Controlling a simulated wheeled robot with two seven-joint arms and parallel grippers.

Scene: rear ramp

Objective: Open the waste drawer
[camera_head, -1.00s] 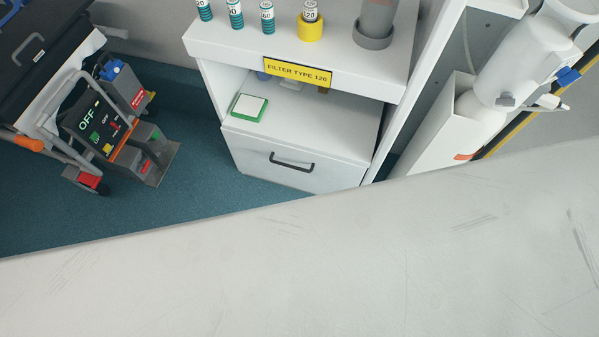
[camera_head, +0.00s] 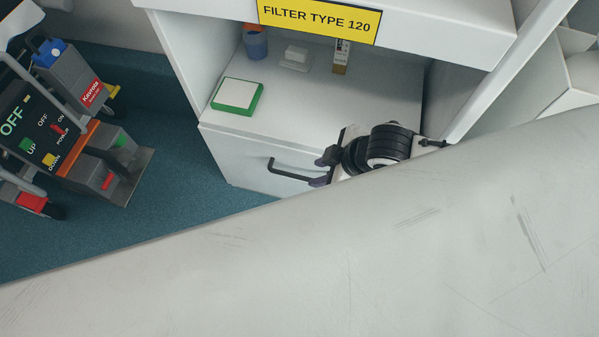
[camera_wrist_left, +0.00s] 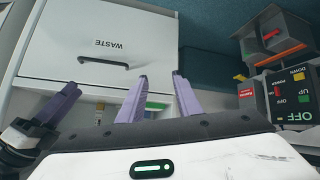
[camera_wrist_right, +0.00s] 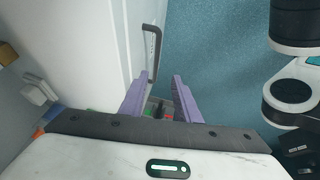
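The waste drawer (camera_head: 235,160) is a white front below the open shelf, and it looks shut. Its dark bar handle (camera_head: 290,173) runs across the front. In the left wrist view the drawer front (camera_wrist_left: 75,30) carries the word WASTE above the handle (camera_wrist_left: 103,62). My right gripper (camera_head: 322,170) is beside the right end of the handle in the head view. In the right wrist view its fingers (camera_wrist_right: 160,77) are apart and empty, with the handle (camera_wrist_right: 152,45) ahead of them. My left gripper (camera_wrist_left: 160,75) is open and empty before the drawer; the head view does not show it.
On the shelf are a green-and-white pad (camera_head: 237,96), a blue cup (camera_head: 255,42) and small boxes. A wheeled cart with a control panel (camera_head: 35,130) stands at the left. Blue floor (camera_head: 150,205) is free between. A large pale surface (camera_head: 300,260) fills the head view's foreground.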

